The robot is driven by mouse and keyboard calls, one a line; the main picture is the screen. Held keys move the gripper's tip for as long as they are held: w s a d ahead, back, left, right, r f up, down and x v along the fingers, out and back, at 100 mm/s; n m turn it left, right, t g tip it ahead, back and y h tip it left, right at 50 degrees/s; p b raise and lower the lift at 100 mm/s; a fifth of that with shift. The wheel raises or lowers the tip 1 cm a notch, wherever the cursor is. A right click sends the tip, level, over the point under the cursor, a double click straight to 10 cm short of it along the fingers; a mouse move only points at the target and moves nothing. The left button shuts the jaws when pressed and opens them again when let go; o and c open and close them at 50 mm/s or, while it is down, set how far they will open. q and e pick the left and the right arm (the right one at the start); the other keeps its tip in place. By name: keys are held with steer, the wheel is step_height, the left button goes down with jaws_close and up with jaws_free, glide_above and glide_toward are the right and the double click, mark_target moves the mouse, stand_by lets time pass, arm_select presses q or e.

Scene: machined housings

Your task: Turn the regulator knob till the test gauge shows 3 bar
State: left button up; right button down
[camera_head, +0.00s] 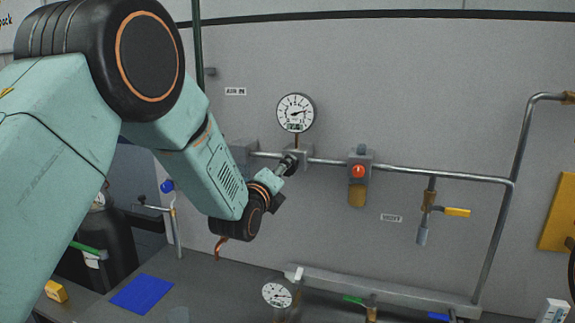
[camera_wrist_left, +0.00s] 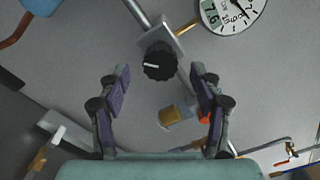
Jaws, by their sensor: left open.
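The black regulator knob (camera_wrist_left: 159,61), with a white mark on its face, sits on a grey block on the wall pipe in the wrist view. My left gripper (camera_wrist_left: 163,80) is open and empty, with its fingers apart on either side, just short of the knob. In the head view my left gripper (camera_head: 281,184) is close to the block, and the knob (camera_head: 289,164) is partly hidden. A round white gauge (camera_head: 295,112) with a small digital readout stands above the block. Its needle points roughly right; the scale is too small to read. It is cut off in the wrist view (camera_wrist_left: 230,12).
A valve with a red button (camera_head: 358,171) and amber bowl is right of the knob on the same pipe. A yellow-handled valve (camera_head: 457,212) hangs further right. A second gauge (camera_head: 276,295) stands low at the bench front. A blue mat (camera_head: 142,294) lies left.

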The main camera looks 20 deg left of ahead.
mark_target(288, 176)
arm_select(q)
steer(key=w, duration=0.4)
steer(key=shift+d+f+p, duration=0.15)
steer(key=shift+d+p, duration=0.2)
steer(key=shift+w, duration=0.2)
steer(key=shift+a+r, duration=0.2)
steer(key=shift+a, duration=0.05)
steer(key=shift+w+d+f, duration=0.15)
steer(key=shift+w+d, duration=0.05)
steer(key=shift+w, duration=0.05)
steer(key=shift+w+f, duration=0.1)
steer(key=shift+w, duration=0.05)
steer(key=shift+c, duration=1.3)
steer(key=shift+s+a+r, duration=0.15)
steer(key=shift+s+r, duration=0.05)
steer(key=shift+s, duration=0.1)
steer(key=c, duration=0.9)
